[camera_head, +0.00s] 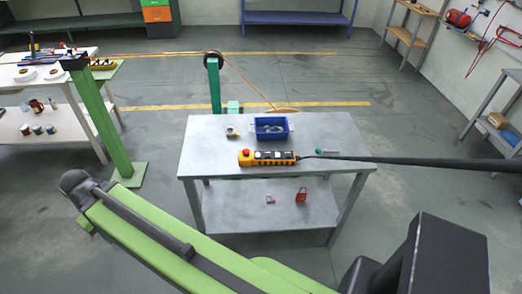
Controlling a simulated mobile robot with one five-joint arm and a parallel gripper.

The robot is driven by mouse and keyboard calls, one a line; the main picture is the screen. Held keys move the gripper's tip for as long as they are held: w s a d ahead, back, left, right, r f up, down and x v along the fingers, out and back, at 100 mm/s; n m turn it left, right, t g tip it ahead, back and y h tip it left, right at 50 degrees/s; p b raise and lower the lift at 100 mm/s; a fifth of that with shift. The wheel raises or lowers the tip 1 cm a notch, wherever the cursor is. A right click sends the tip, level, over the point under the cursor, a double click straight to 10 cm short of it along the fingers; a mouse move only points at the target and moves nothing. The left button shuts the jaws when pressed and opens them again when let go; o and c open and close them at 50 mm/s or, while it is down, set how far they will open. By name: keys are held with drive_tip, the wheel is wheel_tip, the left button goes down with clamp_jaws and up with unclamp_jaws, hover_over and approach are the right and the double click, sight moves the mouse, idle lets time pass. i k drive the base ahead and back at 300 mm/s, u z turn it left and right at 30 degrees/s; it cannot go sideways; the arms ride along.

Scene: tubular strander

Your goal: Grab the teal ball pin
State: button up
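A small pin with a teal end (320,150) lies on the top of the grey two-tier table (210,150), near its right side. It looks like the teal ball pin, but it is too small for me to make out its details. It lies right of the blue bin and just behind the black cable of the yellow pendant. Nothing is touching it that I can see. My green and black arm links cross the lower part of the view, well in front of the table. I cannot make out my gripper or its fingers.
The pendant's thick black cable (430,162) runs off right. A red item (301,195) lies on the lower shelf. Green posts stand behind and left.

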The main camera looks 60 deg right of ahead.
sight(318, 151)
drive_tip(key=z, duration=0.3)
drive_tip(key=k, duration=0.1)
drive_tip(key=u, duration=1.85)
drive_tip(key=k, duration=2.3)
drive_tip(key=u, duration=0.05)
